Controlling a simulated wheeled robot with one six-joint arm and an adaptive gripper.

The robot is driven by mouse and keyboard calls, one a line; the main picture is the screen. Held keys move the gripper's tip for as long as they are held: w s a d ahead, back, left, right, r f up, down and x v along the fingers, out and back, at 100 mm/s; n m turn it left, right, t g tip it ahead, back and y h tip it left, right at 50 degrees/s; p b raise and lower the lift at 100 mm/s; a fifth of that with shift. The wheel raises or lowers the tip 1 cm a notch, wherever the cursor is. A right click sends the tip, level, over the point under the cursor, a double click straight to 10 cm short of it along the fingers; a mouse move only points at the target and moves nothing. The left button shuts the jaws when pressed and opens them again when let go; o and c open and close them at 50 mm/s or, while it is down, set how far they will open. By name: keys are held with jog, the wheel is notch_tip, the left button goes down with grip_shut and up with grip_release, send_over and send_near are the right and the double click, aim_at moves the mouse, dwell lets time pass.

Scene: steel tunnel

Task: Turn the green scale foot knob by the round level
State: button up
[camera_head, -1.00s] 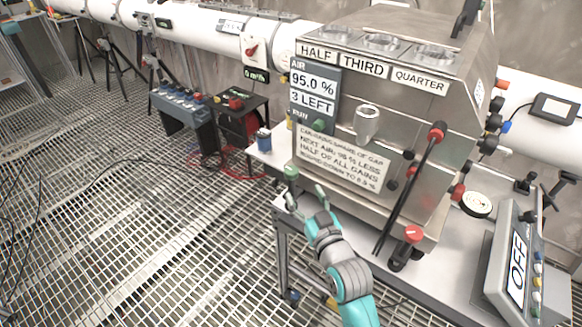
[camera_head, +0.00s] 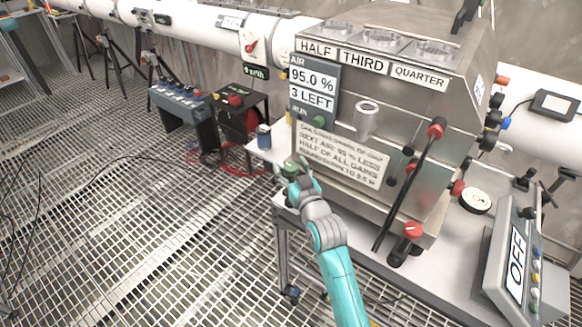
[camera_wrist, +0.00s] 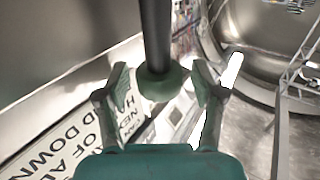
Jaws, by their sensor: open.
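The green knob (camera_head: 289,168) sits at the lower left corner of the steel box, partly hidden behind my gripper. In the wrist view the round green knob (camera_wrist: 165,82) is at the end of a dark rod, between my two fingers. My gripper (camera_wrist: 163,88) is open, with one finger on each side of the knob. A narrow gap seems to show on both sides. In the head view my gripper (camera_head: 294,178) is right at the knob. I cannot pick out a round level for certain; a round white dial (camera_head: 475,200) lies on the table at right.
A long red-knobbed lever (camera_head: 412,185) and a red-topped valve (camera_head: 411,230) stick out in front. A blue cup (camera_head: 264,138) is behind the knob.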

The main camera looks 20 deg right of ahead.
jog(key=c, duration=1.2)
jog(key=shift+o, duration=0.2)
jog(key=shift+d+n+y, duration=0.1)
jog(key=shift+n+y, duration=0.7)
jog(key=shift+y, duration=0.5)
jog(key=shift+n+g+y, duration=0.5)
jog(key=shift+n+y, duration=0.4)
jog(key=shift+y, duration=0.4)
jog(key=shift+n+g+y, duration=0.8)
jog(key=shift+n+y, duration=0.4)
jog(key=shift+y, duration=0.5)
jog(key=shift+n+y, duration=0.3)
jog(key=shift+y, duration=0.1)
jog(key=o, duration=1.2)
jog(key=shift+c, duration=0.2)
